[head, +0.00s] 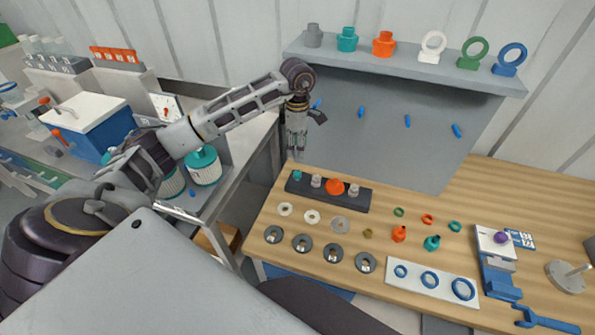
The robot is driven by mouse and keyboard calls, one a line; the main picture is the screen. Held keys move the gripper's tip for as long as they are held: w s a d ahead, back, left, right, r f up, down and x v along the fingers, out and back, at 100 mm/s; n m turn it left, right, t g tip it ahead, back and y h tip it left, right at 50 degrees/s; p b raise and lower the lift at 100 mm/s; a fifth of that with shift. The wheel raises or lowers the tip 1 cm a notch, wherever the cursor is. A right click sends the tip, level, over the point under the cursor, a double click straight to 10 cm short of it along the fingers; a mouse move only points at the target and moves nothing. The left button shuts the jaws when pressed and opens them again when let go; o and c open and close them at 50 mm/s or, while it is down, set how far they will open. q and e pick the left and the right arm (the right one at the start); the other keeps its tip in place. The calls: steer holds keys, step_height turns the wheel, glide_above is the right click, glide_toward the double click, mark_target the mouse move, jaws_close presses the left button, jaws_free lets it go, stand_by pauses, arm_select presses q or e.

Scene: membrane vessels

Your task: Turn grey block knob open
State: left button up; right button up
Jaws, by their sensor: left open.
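My left gripper (297,150) is open and empty. It points down at the top middle, in front of the grey back panel and behind the wooden table's left rear corner. A dark grey block (362,197) lies on the table below and right of it, apart from it. An orange knob-like piece (335,186) stands on this block between pale grey pieces, with a teal piece at the left end. A pale grey block (486,237) with a purple knob (501,237) sits at the right by a blue vise. I cannot tell which is the grey block knob. My right gripper is not in view.
Rings, washers and small fittings cover the middle of the wooden table (472,205). A white plate (405,284) holds blue rings. A blue wrench (545,320) lies at the front right. A shelf (400,68) with fittings overhangs the rear. Teal-lidded jars (203,166) stand left.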

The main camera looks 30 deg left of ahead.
mark_target(297, 172)
arm_select(q)
steer(key=shift+f+p, duration=1.3)
steer(key=shift+f, duration=4.65)
steer(key=c, duration=1.1)
steer(key=shift+o, duration=0.2)
